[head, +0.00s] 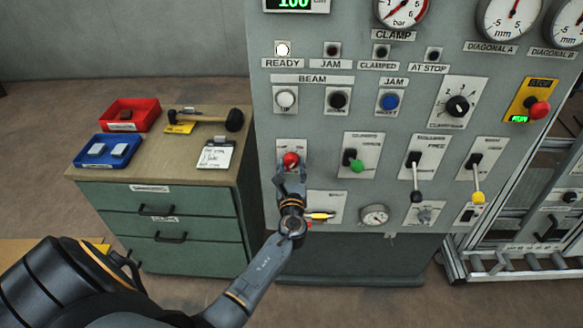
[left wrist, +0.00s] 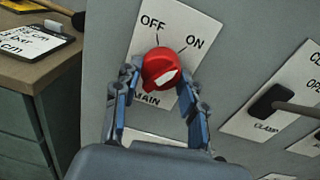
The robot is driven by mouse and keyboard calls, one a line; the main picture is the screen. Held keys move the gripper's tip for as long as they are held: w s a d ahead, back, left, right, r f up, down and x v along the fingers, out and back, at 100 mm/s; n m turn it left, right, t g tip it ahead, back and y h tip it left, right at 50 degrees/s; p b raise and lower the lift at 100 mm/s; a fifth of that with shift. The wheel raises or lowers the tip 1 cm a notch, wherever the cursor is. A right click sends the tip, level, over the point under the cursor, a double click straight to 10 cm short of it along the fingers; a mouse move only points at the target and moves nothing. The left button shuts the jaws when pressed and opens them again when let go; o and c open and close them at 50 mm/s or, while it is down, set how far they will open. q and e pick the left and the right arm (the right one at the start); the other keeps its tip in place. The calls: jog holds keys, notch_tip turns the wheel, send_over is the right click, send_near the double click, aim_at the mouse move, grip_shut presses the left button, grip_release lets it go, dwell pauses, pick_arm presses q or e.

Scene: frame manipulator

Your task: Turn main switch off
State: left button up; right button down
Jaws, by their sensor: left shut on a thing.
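The main switch is a round red knob (head: 290,159) on a white plate at the left of the grey control panel. In the left wrist view the red knob (left wrist: 158,62) carries a white mark on its lower right face. OFF is printed at its upper left, ON at its upper right, and MAIN below, partly hidden. I cannot tell for sure which label the knob is set to. My left gripper (head: 290,172) reaches up to the knob from below. Its two blue-grey fingers (left wrist: 160,80) are shut on the knob from either side. My right gripper is not in view.
A green clamp lever (head: 356,163) stands right of the switch, with more levers further right. A drawer cabinet (head: 160,225) stands left, holding a red tray (head: 152,105), blue tray (head: 80,160), mallet (head: 233,120) and clipboard (head: 215,156).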

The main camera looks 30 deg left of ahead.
pick_arm(q)
jog(key=shift+f+n+b, duration=0.1)
jog(key=shift+n+b, duration=0.4)
jog(key=shift+n, duration=0.2)
jog(key=n+b, duration=0.2)
jog(key=n, duration=0.2)
jog(key=shift+d, duration=0.1)
jog(key=n+b, duration=0.2)
jog(key=n, duration=0.1)
jog(key=shift+w+n, duration=0.1)
jog(key=shift+n, duration=0.2)
jog(key=shift+r+n+b, duration=0.2)
jog(key=shift+n+b, duration=0.35)
jog(key=shift+n, duration=0.65)
jog(key=o, duration=1.1)
jog(key=shift+o, duration=0.2)
jog(key=shift+d, duration=0.1)
jog(key=v, duration=1.2)
jog(key=shift+r, duration=0.3)
